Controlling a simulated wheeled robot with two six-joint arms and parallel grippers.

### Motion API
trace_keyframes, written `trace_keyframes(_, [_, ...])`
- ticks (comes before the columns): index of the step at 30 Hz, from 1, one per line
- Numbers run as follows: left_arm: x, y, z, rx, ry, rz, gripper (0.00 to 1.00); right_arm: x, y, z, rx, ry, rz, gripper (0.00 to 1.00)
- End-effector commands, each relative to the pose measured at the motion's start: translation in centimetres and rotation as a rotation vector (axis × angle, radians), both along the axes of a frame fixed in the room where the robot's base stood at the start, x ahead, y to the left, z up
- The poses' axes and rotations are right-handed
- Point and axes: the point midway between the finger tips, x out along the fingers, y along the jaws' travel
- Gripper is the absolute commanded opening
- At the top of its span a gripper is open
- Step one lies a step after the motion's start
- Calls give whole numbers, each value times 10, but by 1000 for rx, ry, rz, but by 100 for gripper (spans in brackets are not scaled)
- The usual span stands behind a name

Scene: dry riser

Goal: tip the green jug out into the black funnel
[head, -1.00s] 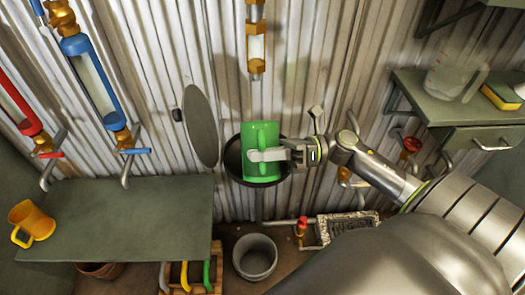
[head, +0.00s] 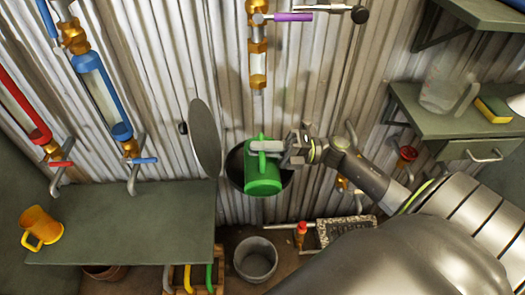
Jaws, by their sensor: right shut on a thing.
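The green jug (head: 263,184) is in the middle of the head view, in front of and over the black funnel (head: 235,168). The funnel is a dark round bowl against the corrugated wall, and the jug covers much of it. My right gripper (head: 268,147) comes in from the right and is shut on the green jug near its handle. The jug looks tilted, with its broad end low and towards me. Its mouth and any contents are hidden, and I cannot tell whether it touches the funnel. My left gripper is not in view.
A grey round disc (head: 205,140) stands left of the funnel. A sight-glass pipe (head: 258,62) hangs above. A yellow-orange jug (head: 41,227) is on the left shelf (head: 135,215). A grey bucket (head: 256,260) stands below. A clear jug (head: 440,92) sits on the right shelf.

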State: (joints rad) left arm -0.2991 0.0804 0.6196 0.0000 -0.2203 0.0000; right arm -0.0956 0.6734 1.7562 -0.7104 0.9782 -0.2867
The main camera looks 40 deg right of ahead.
Motion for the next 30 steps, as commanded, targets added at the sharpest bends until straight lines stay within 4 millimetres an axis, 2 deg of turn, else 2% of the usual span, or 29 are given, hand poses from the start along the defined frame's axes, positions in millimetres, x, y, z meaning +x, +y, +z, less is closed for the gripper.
trace_keyframes(7, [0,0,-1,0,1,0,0,15,-9,-5,72,117,0,0])
trace_keyframes(30, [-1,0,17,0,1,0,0,60,-36,2,267,440,-1,0])
